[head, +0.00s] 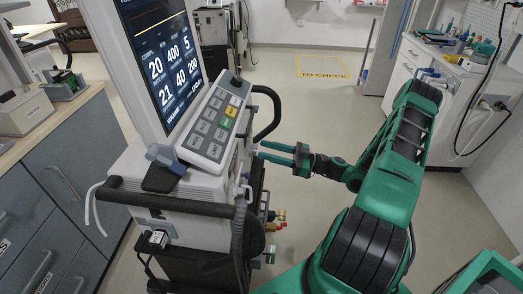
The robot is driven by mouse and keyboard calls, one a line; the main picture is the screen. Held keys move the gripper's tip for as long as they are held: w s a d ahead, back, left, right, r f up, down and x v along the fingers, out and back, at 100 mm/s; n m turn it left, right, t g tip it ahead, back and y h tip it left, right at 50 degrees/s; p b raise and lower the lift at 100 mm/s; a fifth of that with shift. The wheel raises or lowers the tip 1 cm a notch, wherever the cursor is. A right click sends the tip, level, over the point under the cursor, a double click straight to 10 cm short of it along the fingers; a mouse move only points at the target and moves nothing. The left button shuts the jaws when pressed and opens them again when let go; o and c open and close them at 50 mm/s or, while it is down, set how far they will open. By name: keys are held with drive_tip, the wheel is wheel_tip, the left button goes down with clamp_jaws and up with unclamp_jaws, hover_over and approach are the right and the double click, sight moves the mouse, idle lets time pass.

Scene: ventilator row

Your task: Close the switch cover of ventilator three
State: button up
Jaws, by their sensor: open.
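A ventilator (160,195) stands close in front of me, with a lit screen (170,55) and a sloped keypad (216,122). No number that marks it as ventilator three can be read. I cannot make out its switch cover for certain; the side facing my gripper is seen at a steep angle and is partly hidden. A small pale part (245,194) juts from that side. My gripper (262,152) is open and empty, its two green fingers pointing left at the ventilator's right side. I cannot tell whether the fingertips touch it.
A black handle (268,112) curves out behind the fingers, and a black rail (165,203) runs along the front. Coloured gas fittings (275,220) stick out below. Drawer cabinets (50,185) stand left, a cluttered counter (450,60) right.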

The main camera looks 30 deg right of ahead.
drive_tip(key=v, duration=0.8)
drive_tip(key=shift+s+d, duration=0.15)
drive_tip(key=shift+d, duration=0.2)
drive_tip(key=shift+f, duration=0.15)
drive_tip(key=s+a+r+m+g+h, duration=0.1)
drive_tip(key=s+a+m+g+h, duration=0.2)
drive_tip(key=s+a+g+h, duration=0.65)
drive_tip(key=s+d+r+m+g+h, duration=0.1)
drive_tip(key=s+d+r+m+h, duration=0.1)
drive_tip(key=s+r+m, duration=0.5)
drive_tip(key=s+d+r+m+g+h, duration=0.2)
drive_tip(key=s+d+r+m+h, duration=0.1)
drive_tip(key=s+r+m, duration=0.4)
wheel_tip(320, 180, up, 4)
drive_tip(key=shift+s+f+h, duration=0.2)
drive_tip(key=shift+s+h, duration=0.5)
drive_tip(key=shift+h, duration=0.05)
